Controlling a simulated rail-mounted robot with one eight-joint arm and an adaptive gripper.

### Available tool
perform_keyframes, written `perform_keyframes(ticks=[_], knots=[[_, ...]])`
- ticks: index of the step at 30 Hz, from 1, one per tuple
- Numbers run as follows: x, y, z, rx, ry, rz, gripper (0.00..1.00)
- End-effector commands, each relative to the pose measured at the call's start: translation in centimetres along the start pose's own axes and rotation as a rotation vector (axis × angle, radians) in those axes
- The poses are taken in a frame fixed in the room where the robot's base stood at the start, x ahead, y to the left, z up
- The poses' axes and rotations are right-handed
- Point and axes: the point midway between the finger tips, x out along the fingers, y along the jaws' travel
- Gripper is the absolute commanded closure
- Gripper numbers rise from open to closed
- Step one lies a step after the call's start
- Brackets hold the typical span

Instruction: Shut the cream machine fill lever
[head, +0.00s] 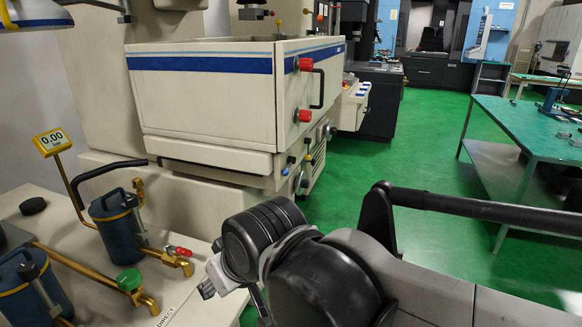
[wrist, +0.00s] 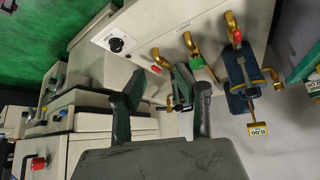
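The cream machine (head: 205,105) with a blue stripe stands at upper centre in the head view. Its front face carries two red knobs (head: 304,115), a black handle (head: 317,88) and, lower down, small blue-tipped and yellow levers (head: 308,141). Which one is the fill lever I cannot tell. A cream machine with a red knob (wrist: 38,163) also shows at the left edge of the wrist view. My gripper (wrist: 165,100) is open in the wrist view, its two dark fingers apart with nothing clearly held. In the head view my arm hides the floor in front of the machine.
A cream cabinet (head: 195,292) at lower left carries blue canisters (head: 118,222), a red-handled brass tap (head: 180,262) and a green-handled tap (head: 130,280). A yellow display (head: 52,142) stands behind them. A green-topped bench (head: 520,125) is at right. Green floor (head: 400,160) between is clear.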

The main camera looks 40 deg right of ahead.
Motion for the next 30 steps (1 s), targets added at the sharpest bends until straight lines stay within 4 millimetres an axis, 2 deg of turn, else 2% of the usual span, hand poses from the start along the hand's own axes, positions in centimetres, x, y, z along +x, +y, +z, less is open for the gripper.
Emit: perform_keyframes(ticks=[1, 6, 11, 20, 30], knots=[[-0.1, 0.3, -0.7, -0.003, -0.004, -0.001, 0.79], [-0.1, 1.7, -3.4, -0.031, -0.023, -0.020, 1.00], [0.2, 3.7, -6.5, -0.069, -0.034, -0.051, 1.00], [1.3, 8.7, -12.0, -0.146, -0.020, -0.114, 1.00], [2.9, 16.7, -17.3, -0.241, 0.051, -0.173, 1.00]])
